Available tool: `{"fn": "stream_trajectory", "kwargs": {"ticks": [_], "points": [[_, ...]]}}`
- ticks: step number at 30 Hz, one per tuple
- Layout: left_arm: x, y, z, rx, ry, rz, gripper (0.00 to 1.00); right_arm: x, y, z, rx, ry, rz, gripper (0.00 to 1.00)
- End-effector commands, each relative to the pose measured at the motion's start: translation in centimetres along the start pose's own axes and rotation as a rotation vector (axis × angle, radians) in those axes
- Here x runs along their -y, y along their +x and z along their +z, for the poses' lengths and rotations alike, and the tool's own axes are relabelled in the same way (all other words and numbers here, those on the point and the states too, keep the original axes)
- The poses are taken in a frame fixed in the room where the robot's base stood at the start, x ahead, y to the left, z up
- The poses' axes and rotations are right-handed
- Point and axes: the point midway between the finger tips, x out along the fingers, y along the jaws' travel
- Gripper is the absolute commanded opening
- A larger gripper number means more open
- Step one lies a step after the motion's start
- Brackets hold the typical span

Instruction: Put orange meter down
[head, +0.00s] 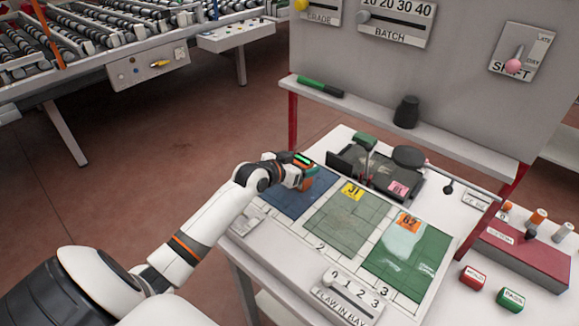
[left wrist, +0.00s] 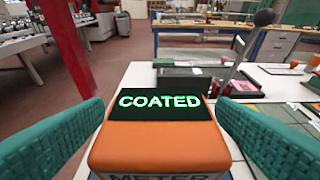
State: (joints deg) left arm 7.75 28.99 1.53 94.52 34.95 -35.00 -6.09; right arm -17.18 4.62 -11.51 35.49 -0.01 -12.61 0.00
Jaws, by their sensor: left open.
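The orange meter (left wrist: 160,146) sits between the two teal fingers of my left gripper (left wrist: 158,128) in the left wrist view. Its dark display reads COATED in green letters. The fingers are open, one on each side of the meter. In the head view the meter (head: 320,180) is at the blue pane (head: 294,203) in the leftmost bay, partly hidden by my left gripper (head: 307,173). I cannot tell whether its underside touches the pane. My right gripper is not in view.
To the right lie a grey-green pane (head: 345,226) with a yellow tag and a green pane (head: 410,255) with an orange tag. A flaw-in-bay slider (head: 346,300) is at the front. Behind stand a dark device (head: 375,168) and a shelf (head: 440,142). A red peg box (head: 515,250) is at right.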

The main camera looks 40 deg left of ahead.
Motion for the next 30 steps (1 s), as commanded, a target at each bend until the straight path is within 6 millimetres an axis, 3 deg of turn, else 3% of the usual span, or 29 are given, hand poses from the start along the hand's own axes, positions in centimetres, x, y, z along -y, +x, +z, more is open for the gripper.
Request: {"fn": "stream_trajectory", "kwargs": {"ticks": [16,21,30], "points": [[0.0,-10.2,-0.3,-0.004,0.002,0.0,0.8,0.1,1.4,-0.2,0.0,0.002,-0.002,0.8],[0.0,-11.5,-0.1,-0.002,0.001,-0.001,0.8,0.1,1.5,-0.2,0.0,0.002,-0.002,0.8],[0.0,-11.6,-0.1,-0.002,0.0,-0.001,0.8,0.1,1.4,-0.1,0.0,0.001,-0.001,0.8]]}}
